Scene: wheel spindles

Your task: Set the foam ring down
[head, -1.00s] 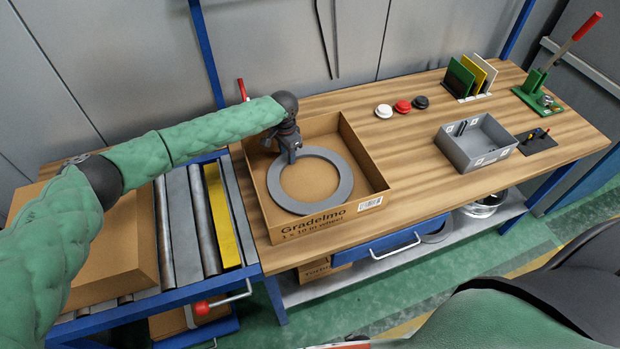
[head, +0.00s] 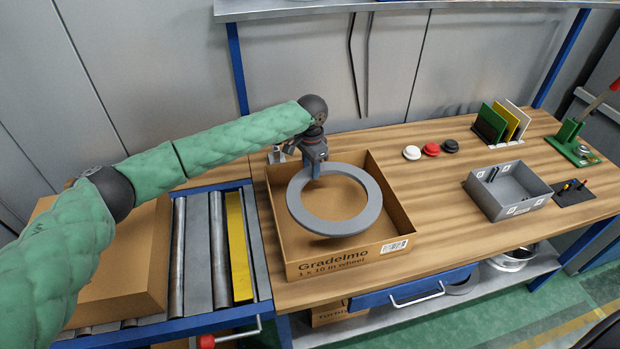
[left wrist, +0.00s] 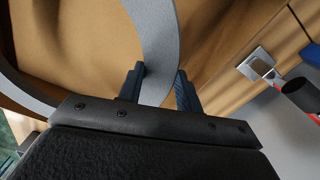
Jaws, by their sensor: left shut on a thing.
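The grey foam ring (head: 335,228) is over the open cardboard box (head: 345,262) labelled "Gradelmo 1 x 10 in wheel". A dark shadow shows beneath its front edge, so it looks raised off the box floor, roughly flat. My left gripper (head: 313,172) is shut on the ring's back left rim. In the left wrist view the ring (left wrist: 157,40) passes between the two fingers of the gripper (left wrist: 160,88), with brown cardboard behind it. The exact gap between ring and box floor is hidden. My right gripper is not in view.
Right of the box the wooden bench (head: 430,200) is clear up to a grey bin (head: 512,195). White, red (head: 431,149) and black discs lie at the back. Upright coloured plates (head: 503,122) stand behind the bin. A roller conveyor (head: 215,250) with a closed carton (head: 125,265) is left.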

